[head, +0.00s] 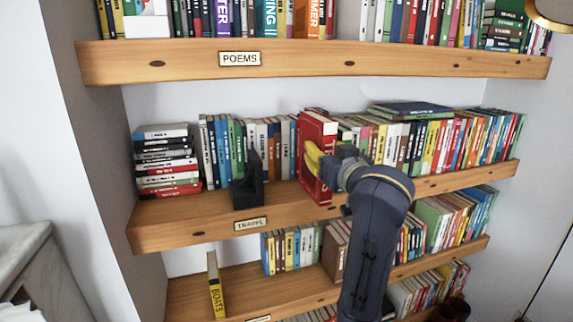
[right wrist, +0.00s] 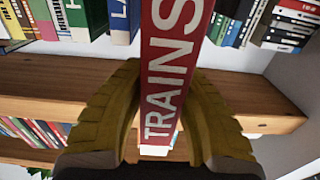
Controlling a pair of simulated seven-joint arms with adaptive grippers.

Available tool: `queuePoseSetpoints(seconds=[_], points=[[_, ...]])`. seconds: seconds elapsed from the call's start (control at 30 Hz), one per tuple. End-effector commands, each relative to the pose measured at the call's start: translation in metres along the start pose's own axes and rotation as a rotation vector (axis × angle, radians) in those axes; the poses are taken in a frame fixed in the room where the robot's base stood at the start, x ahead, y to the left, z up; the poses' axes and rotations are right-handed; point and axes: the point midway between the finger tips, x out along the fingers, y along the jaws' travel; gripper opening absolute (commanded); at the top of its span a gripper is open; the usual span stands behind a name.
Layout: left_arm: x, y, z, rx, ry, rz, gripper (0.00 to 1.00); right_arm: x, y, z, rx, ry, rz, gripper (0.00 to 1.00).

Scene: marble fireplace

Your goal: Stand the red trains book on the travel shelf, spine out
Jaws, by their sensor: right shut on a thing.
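The red trains book (head: 318,135) is upright in the head view, in front of the row on the travel shelf (head: 190,229). Its lower end overlaps the shelf's front edge; I cannot tell whether it touches the board. My right gripper (head: 314,160) is shut on the book, with yellow fingers on its two sides. In the right wrist view, the spine lettered TRAINS (right wrist: 172,70) faces the camera between the fingers (right wrist: 165,115). The TRAVEL label (head: 250,224) is left of the book. My left gripper is not in view.
A black bookend (head: 248,182) stands on the travel shelf left of the red book. A stack of lying books (head: 166,160) is at the left end. Upright books (head: 440,145) fill the right side. The poems shelf (head: 300,62) is above. A BOATS book (head: 215,287) stands below.

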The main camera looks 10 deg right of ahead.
Motion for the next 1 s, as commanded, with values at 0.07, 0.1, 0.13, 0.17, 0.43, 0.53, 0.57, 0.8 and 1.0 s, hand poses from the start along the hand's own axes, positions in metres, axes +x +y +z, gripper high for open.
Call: queuePoseSetpoints(seconds=[0.07, 0.1, 0.13, 0.17, 0.43, 0.53, 0.57, 0.8, 1.0], points=[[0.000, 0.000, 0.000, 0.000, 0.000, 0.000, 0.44, 0.017, 0.001, -0.001, 0.000, 0.000, 0.001, 0.00], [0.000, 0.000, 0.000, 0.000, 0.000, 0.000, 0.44, 0.025, 0.001, -0.001, 0.000, 0.001, 0.000, 0.00], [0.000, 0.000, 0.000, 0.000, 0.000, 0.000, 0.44, 0.032, 0.001, -0.001, 0.001, 0.001, 0.001, 0.00], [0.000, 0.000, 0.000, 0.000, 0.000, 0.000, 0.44, 0.037, 0.001, -0.001, 0.001, 0.002, 0.000, 0.00], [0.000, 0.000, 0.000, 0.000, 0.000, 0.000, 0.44, 0.093, 0.001, -0.002, 0.001, 0.002, 0.001, 0.00], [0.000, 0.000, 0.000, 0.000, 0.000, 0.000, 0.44, 0.113, 0.001, -0.002, 0.000, 0.002, 0.001, 0.00], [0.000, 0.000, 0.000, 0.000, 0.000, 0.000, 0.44, 0.119, 0.001, -0.002, 0.000, 0.003, 0.001, 0.00], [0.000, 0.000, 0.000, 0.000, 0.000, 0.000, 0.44, 0.156, 0.001, -0.001, 0.000, 0.004, 0.001, 0.00], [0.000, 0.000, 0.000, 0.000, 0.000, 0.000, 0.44, 0.154, 0.001, 0.023, 0.001, 0.004, 0.002, 0.00]])
